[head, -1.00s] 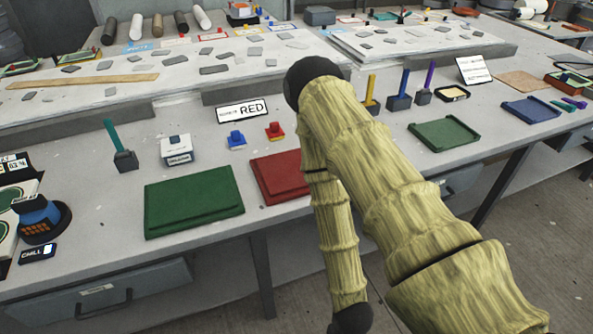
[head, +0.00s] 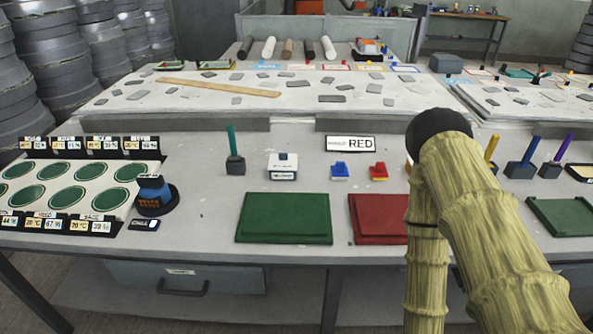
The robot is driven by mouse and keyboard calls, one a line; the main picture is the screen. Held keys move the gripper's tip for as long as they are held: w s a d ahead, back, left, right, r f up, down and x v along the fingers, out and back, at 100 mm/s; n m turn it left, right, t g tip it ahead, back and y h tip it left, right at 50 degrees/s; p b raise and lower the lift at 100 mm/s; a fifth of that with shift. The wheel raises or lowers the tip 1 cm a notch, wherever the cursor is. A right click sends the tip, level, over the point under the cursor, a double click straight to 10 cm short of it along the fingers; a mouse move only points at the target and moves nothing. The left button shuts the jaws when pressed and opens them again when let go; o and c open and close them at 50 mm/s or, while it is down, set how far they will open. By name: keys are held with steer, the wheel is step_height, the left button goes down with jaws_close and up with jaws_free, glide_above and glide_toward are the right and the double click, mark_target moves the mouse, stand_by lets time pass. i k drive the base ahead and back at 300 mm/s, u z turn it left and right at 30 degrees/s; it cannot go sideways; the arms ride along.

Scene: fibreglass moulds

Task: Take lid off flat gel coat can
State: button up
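I cannot tell which thing is the flat gel coat can. A dark round base with a blue and orange top (head: 155,196) sits further left. My tan-wrapped arm enters at the lower right, bends at a dark joint and runs down out of the frame. My gripper is out of view. The arm hides part of the bench behind it.
A green panel (head: 284,218) and a red panel (head: 377,219) lie near the front edge. A board with green discs (head: 70,185) is at left. Coloured-handled tools (head: 524,160) stand at right.

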mark_target(280, 161)
steer(key=u, duration=2.9)
steer(key=i, duration=1)
steer(key=z, duration=3.05)
steer(key=i, duration=0.5)
steer(key=z, duration=0.15)
